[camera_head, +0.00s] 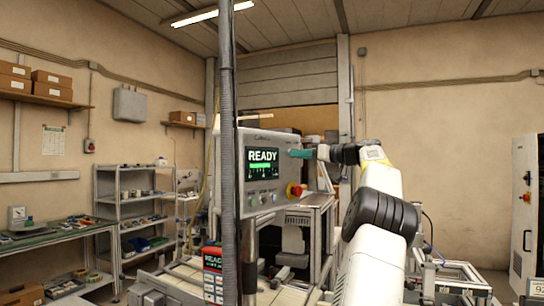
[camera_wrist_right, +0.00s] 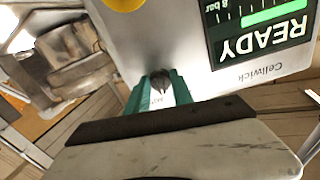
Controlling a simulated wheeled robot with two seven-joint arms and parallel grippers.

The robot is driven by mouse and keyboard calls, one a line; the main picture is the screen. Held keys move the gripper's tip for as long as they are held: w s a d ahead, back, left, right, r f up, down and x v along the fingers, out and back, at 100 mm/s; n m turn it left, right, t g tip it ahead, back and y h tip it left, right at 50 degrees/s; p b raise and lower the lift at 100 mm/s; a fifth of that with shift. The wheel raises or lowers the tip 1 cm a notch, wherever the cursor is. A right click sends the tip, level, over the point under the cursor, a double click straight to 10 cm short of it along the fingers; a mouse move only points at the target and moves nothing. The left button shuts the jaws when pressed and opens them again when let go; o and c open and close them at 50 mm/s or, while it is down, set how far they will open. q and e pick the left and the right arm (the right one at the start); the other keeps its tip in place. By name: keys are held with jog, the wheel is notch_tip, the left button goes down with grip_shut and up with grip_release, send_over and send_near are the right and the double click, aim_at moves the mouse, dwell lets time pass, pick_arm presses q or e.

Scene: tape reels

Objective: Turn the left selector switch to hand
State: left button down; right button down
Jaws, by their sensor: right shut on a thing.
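A grey control panel (camera_head: 263,175) faces me, with a lit READY screen (camera_head: 262,162). My right gripper (camera_head: 302,153) reaches its upper right part from the right. In the right wrist view, where the panel appears upside down, the teal fingers (camera_wrist_right: 160,88) are shut around a small dark selector knob (camera_wrist_right: 160,76) beside the screen. A small pale label shows between the fingers, too small to read. The knob's pointing direction is mostly hidden by the fingers. My left gripper is not in view.
A red and yellow emergency stop (camera_head: 294,190) sits below my right gripper on the panel. Several small buttons (camera_head: 262,198) line up under the screen. A grey vertical post (camera_head: 228,120) stands in front of the panel's left edge. Shelves (camera_head: 133,205) stand further left.

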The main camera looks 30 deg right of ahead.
jog(key=shift+w+d+n, duration=0.1)
jog(key=shift+n, duration=1.95)
jog(key=shift+d+n, duration=0.1)
jog(key=shift+n, duration=1.95)
jog(key=c, duration=1.1)
grip_release()
jog(key=shift+c, duration=0.2)
jog(key=v, duration=0.7)
jog(key=shift+s, duration=0.4)
